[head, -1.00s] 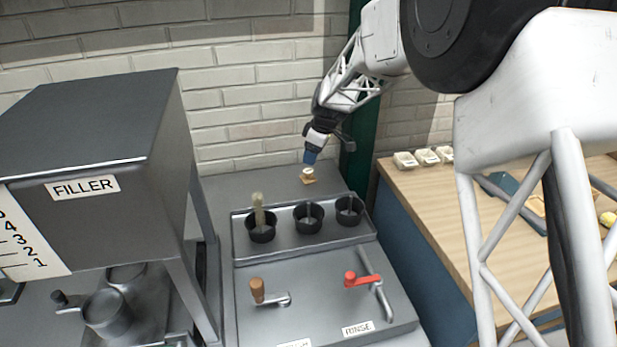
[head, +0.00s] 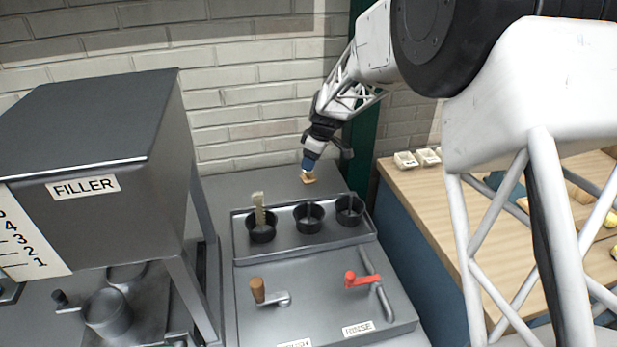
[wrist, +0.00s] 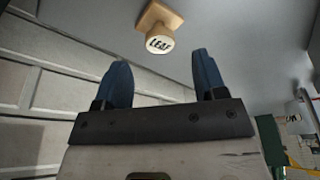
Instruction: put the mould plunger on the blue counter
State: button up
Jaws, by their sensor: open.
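The mould plunger is a small pale wooden piece with a square base and a round end lettered "LEAF". It stands on the grey counter by the brick wall in the head view (head: 309,178) and at the top of the wrist view (wrist: 160,24). My gripper (head: 307,167) is right by it in the head view, partly covering it. In the wrist view my gripper's blue fingers (wrist: 163,68) are apart with nothing between them, and the plunger is beyond the fingertips. The blue counter (head: 415,235) is at the right, with blue sides and a wooden top.
A tray (head: 285,245) with several black cups, one holding a brush, is in front of the plunger. A station with a red lever (head: 362,280) is nearer. The filler (head: 90,150) stands left. Small pale blocks (head: 405,160) sit at the blue counter's back edge. A green post (head: 362,150) stands between.

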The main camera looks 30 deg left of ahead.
jog(key=shift+f, duration=0.1)
jog(key=shift+x, duration=2.5)
jog(key=shift+d, duration=0.1)
jog(key=shift+c, duration=0.3)
jog(key=c, duration=1)
notch_tip(320, 180, up, 10)
